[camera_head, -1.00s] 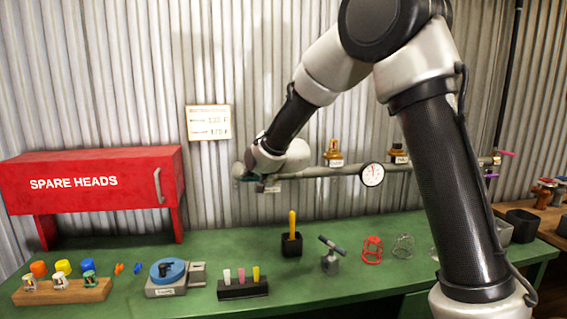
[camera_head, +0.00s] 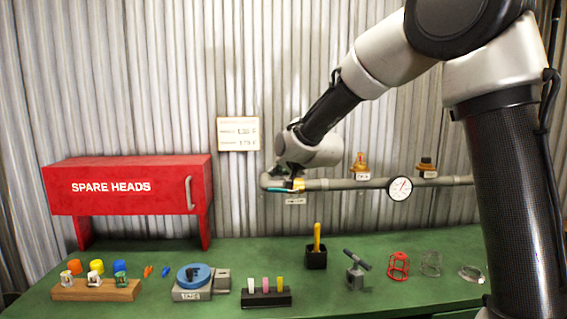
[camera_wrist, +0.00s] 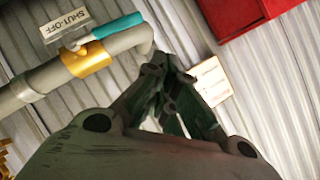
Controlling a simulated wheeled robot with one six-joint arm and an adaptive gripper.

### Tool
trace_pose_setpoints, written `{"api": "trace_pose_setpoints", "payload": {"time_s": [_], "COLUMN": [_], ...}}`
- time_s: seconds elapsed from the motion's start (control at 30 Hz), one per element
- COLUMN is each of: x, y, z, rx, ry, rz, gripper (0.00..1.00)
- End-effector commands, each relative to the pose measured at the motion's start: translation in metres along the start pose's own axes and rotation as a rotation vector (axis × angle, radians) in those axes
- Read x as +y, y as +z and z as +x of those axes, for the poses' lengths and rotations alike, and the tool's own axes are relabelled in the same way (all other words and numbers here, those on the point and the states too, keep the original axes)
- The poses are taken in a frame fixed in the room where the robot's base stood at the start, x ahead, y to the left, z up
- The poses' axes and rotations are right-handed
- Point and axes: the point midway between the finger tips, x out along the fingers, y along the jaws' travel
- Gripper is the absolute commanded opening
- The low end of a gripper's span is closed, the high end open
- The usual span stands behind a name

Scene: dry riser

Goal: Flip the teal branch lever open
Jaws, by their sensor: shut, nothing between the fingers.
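The teal lever (camera_head: 280,190) lies along the grey pipe near its left bend, beside a yellow-brass valve body (camera_head: 298,184). In the wrist view the teal lever (camera_wrist: 118,27) runs roughly parallel to the pipe, with its free end toward the elbow. My gripper (camera_head: 283,172) is at the pipe's left end, close to the lever, and partly hidden by my wrist. In the wrist view my gripper (camera_wrist: 168,85) has its fingers drawn together, with nothing between them. Its tips appear near the pipe elbow and apart from the lever; contact is hard to judge.
A SHUT-OFF label (camera_wrist: 67,25) sits by the valve. A pressure gauge (camera_head: 400,188) and brass fittings (camera_head: 360,166) are farther right on the pipe. A red SPARE HEADS cabinet (camera_head: 130,187) stands left. The green bench (camera_head: 250,250) below holds several small items.

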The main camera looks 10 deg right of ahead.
Motion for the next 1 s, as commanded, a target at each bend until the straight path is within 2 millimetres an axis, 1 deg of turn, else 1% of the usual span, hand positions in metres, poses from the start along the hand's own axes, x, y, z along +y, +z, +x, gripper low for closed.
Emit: {"api": "trace_pose_setpoints", "payload": {"time_s": [0.03,0.1,0.2,0.3,0.53,0.93,1.0], "x": [-0.007,-0.012,-0.019,-0.019,-0.024,-0.025,-0.025], "y": [0.0,0.002,0.004,0.004,0.007,0.008,0.013], "z": [-0.013,-0.029,-0.047,-0.054,-0.066,-0.067,-0.067], "rx": [0.003,0.003,0.002,0.004,0.002,0.001,-0.021], "ry": [-0.005,-0.004,-0.005,0.002,0.001,0.0,0.002], "rz": [0.001,0.002,0.002,0.002,0.001,-0.001,-0.006], "gripper": [0.0,0.0,0.0,0.0,0.0,0.0,0.0]}}
